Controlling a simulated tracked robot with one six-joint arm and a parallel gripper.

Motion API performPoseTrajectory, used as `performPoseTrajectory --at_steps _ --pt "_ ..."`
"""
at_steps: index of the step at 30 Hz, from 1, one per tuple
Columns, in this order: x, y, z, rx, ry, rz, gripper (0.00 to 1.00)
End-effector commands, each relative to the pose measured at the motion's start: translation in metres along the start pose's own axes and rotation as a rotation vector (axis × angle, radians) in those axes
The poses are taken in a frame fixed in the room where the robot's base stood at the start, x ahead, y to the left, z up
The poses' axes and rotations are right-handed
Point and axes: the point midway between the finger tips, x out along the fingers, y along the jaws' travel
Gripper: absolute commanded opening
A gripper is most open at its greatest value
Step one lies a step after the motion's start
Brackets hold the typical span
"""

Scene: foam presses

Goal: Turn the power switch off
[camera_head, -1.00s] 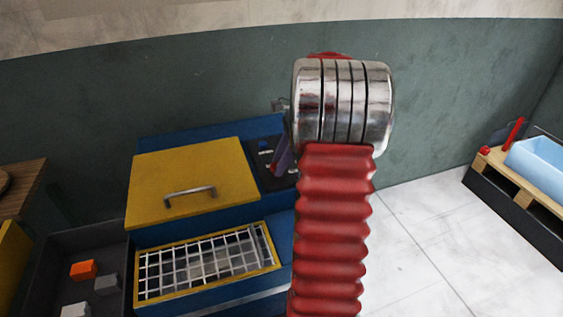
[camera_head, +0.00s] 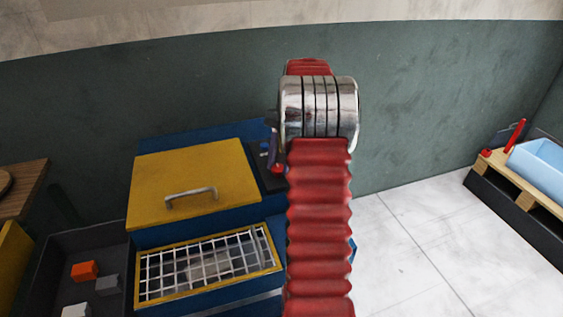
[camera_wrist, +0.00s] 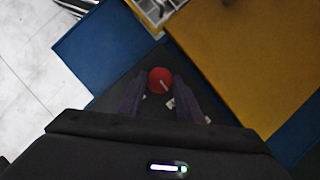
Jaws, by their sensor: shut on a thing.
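The power switch is a round red knob (camera_wrist: 160,77) with a pale line across it, on the dark panel of the blue press. My gripper (camera_wrist: 160,84) has its two dark purple fingers on either side of the knob and is shut on it. The pale line runs at a slant in the wrist view. In the head view, a bit of red, seemingly the knob (camera_head: 279,168), shows at the fingers, and my arm hides much of the panel.
The blue press has a yellow lid (camera_head: 190,180) with a metal handle and a wire grid (camera_head: 208,262) in front. A dark tray (camera_head: 112,262) with small blocks stands at the left. A blue bin (camera_head: 540,160) on a pallet is far right. The floor between is clear.

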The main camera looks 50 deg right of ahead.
Motion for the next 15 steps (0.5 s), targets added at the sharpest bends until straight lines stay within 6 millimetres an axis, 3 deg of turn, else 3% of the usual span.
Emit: performPoseTrajectory --at_steps 15 --pt "0.0032 0.0021 0.0023 -0.079 -0.014 0.043 0.10"
